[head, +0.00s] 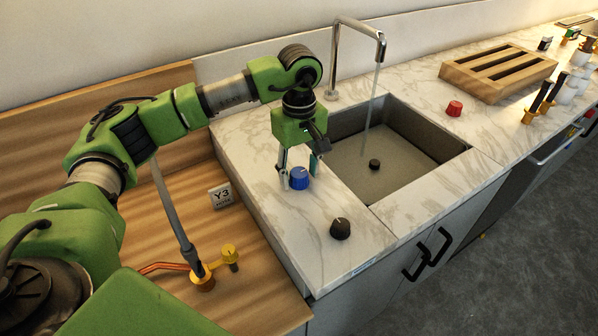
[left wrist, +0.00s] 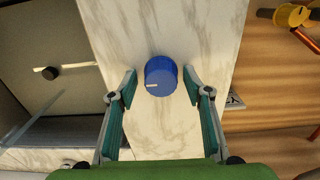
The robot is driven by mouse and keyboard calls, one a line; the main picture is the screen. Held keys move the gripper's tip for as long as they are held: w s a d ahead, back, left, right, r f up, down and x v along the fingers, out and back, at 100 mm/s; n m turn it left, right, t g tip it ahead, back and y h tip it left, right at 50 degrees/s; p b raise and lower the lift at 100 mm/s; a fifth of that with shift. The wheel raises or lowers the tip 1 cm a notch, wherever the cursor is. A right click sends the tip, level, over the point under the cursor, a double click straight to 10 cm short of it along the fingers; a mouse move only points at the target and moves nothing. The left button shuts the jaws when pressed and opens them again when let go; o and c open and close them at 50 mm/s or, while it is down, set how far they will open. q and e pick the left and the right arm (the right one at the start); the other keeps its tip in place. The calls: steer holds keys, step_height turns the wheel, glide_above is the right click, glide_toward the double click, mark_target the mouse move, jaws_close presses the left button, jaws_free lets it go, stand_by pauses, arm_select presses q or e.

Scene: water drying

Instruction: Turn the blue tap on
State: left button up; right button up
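The blue tap (head: 299,179) is a round blue knob on the marble counter, left of the sink. In the left wrist view the blue tap (left wrist: 160,76) shows a white mark pointing to the left. My left gripper (head: 298,170) points down over it, open, with one finger on each side. In the left wrist view the fingertips of my left gripper (left wrist: 160,80) flank the knob with a gap on both sides. A thin stream of water (head: 374,95) falls from the metal spout (head: 358,28) into the sink (head: 400,150). My right gripper is not in view.
A black knob (head: 340,229) stands near the counter's front corner and a red knob (head: 454,108) right of the sink. A wooden rack (head: 498,72) lies farther right. A Y3 sign (head: 221,196) and a yellow valve (head: 203,279) are on the wooden surface at left.

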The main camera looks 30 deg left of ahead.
mark_target(299, 172)
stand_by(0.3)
arm_select(q)
step_height(299, 172, up, 12)
stand_by(0.4)
stand_by(0.4)
